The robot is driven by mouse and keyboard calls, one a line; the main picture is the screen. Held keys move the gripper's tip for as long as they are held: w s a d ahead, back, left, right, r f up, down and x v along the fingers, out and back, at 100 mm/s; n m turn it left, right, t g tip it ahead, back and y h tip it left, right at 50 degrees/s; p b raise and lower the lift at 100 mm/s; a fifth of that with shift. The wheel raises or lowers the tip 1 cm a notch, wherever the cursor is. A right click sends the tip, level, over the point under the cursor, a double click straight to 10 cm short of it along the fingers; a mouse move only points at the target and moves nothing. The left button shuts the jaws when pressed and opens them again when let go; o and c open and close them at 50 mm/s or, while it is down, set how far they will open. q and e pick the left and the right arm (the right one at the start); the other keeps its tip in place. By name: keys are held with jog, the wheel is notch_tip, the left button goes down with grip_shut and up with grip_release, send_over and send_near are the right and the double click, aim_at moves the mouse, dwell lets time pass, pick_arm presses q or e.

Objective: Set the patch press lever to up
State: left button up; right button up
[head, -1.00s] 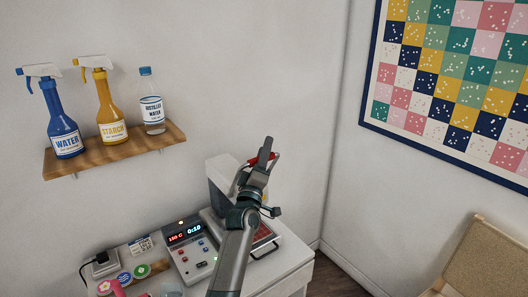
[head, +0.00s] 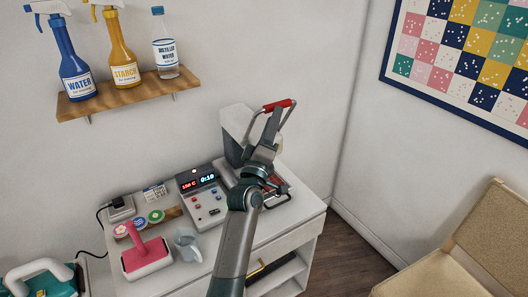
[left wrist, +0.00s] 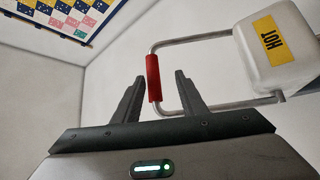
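The patch press (head: 236,122) stands at the cabinet's back right, with a pale head marked HOT, also in the left wrist view (left wrist: 275,65). Its lever, a metal loop with a red grip (head: 279,105), stands raised above the press; the left wrist view shows the red grip (left wrist: 153,77) too. My left gripper (head: 272,118) is at the lever. Its fingers (left wrist: 157,86) are apart, with the red grip between the tips, nearer the left finger in the wrist view. Contact cannot be told. My right gripper is not in view.
A control box (head: 205,200) with a lit display stands left of the press. A pink roller (head: 146,255), a grey-blue item (head: 187,243) and round patches (head: 138,223) lie further left. A wooden shelf (head: 130,98) with bottles hangs above. A tan chair (head: 470,245) is at right.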

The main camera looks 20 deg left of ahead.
pick_arm(q)
jog(key=b+v, duration=0.2)
jog(key=v, duration=0.6)
jog(key=shift+s, duration=0.15)
jog(key=shift+f, duration=0.1)
